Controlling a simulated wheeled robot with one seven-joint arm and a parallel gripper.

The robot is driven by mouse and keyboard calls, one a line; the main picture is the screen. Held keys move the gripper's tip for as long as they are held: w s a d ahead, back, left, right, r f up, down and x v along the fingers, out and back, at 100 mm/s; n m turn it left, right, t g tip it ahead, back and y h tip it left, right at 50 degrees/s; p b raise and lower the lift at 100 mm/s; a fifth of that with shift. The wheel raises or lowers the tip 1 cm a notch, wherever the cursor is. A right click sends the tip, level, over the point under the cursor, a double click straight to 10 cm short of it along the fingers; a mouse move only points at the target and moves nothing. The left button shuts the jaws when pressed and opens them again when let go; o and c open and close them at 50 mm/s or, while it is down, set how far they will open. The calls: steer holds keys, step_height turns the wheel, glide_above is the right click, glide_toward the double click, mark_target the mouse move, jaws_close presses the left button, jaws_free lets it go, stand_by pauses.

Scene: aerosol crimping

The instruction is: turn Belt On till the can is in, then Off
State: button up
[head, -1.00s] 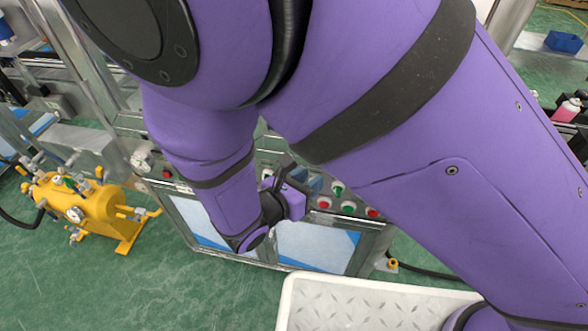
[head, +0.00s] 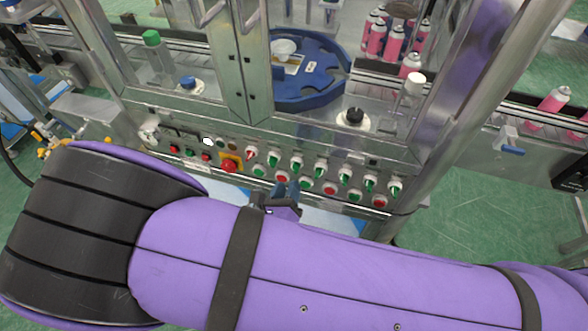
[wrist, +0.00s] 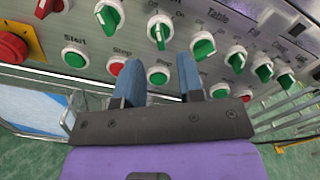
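The control panel shows a row of green selector knobs in the head view (head: 320,170) above green and red push buttons. My gripper (head: 287,188) is partly hidden behind my arm in the head view, close in front of the panel. In the wrist view my gripper (wrist: 159,72) has two blue fingers apart, with nothing held between them. A green knob (wrist: 159,31) and a green button (wrist: 157,75) show between and above the fingers. I cannot read which knob is Belt. Pink cans (head: 394,42) stand behind the guard frame; one can (head: 410,65) stands nearer the blue round table (head: 322,85).
A red emergency button (head: 229,166) on a yellow plate sits left of the knobs. Metal guard posts (head: 465,110) rise above the panel. More pink cans (head: 555,100) stand on the conveyor at the right.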

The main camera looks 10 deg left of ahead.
mark_target(294, 171)
steer(key=shift+w+d, duration=0.2)
steer(key=shift+w, duration=2.75)
jaws_close()
